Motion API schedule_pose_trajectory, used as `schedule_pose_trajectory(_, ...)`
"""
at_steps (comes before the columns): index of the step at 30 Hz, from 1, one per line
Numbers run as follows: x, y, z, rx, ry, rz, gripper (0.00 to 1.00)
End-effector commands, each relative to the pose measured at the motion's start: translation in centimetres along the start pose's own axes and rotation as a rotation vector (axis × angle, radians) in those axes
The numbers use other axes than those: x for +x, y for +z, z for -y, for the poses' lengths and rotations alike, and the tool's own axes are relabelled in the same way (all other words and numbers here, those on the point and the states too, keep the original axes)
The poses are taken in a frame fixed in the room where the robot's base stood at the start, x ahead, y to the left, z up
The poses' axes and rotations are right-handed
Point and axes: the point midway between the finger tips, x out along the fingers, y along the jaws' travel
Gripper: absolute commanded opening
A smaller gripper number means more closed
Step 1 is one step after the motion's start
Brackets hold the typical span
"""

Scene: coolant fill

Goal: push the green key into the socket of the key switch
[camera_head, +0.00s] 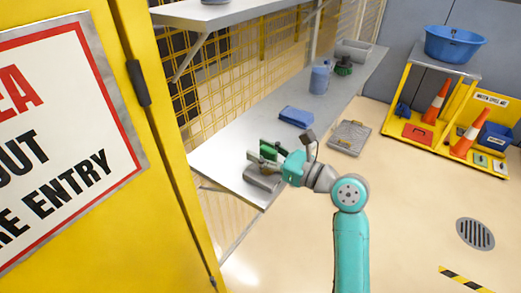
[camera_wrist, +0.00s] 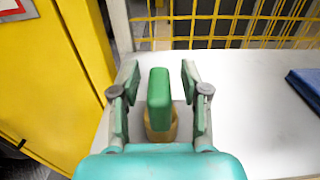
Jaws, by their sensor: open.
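The green key (camera_wrist: 159,92) stands between the two fingers of my gripper (camera_wrist: 159,76) in the wrist view, with a visible gap on both sides. A brass-coloured part (camera_wrist: 161,131) shows just below the green head; whether it is the key's shaft or the socket, I cannot tell. In the head view my gripper (camera_head: 260,153) is at the near end of the grey bench, and green shows at its fingers. A grey rounded body (camera_head: 262,179) lies just below it, perhaps the key switch. The socket itself cannot be made out.
A folded blue cloth (camera_head: 295,116) lies on the bench (camera_head: 232,134) beyond my gripper. A blue bottle (camera_head: 319,79) and a grey bin (camera_head: 354,50) stand farther back. A yellow cabinet (camera_head: 165,215) is close on the left, and yellow mesh (camera_head: 230,72) runs behind the bench.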

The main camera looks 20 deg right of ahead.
Motion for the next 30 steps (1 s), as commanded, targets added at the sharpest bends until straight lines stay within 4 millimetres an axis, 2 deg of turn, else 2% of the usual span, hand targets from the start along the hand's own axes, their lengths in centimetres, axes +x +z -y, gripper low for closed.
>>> schedule_pose_trajectory(5,-2.7,0.0,0.1,-0.001,-0.004,0.0,0.46)
schedule_pose_trajectory(12,-7.5,-0.1,0.2,0.001,-0.006,0.0,0.46)
schedule_pose_trajectory(18,-10.3,-0.1,0.1,0.0,-0.003,0.0,0.46)
schedule_pose_trajectory(24,-11.4,0.0,0.0,0.0,0.0,0.001,0.46)
schedule_pose_trajectory(30,-11.5,0.0,0.0,0.0,0.0,0.0,0.46)
